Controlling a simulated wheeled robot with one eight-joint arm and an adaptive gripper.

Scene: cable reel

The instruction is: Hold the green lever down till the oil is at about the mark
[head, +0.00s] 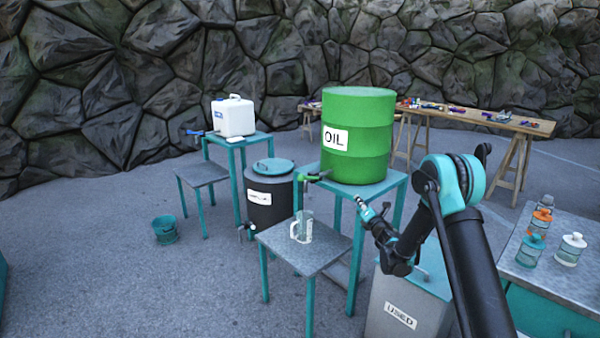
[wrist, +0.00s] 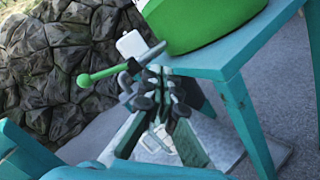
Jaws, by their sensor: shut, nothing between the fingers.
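The tap's green lever (head: 309,178) sticks out to the left; in the wrist view the lever (wrist: 100,74) ends in a round green knob. A clear jug (head: 303,227) stands on the low table below the tap; its oil level and mark are too small to tell. My gripper (head: 359,202) is shut and empty, to the right of the lever and apart from it. In the wrist view its dark fingers (wrist: 153,88) overlap the tap area.
The low grey-topped table (head: 318,258) is under the tap. The drum's stand (head: 385,183) is close to my arm. A USED bin (head: 400,318) is below my arm. A black bin (head: 270,190), white canister (head: 233,117) and bucket (head: 165,231) are left. Bottles (head: 535,250) stand right.

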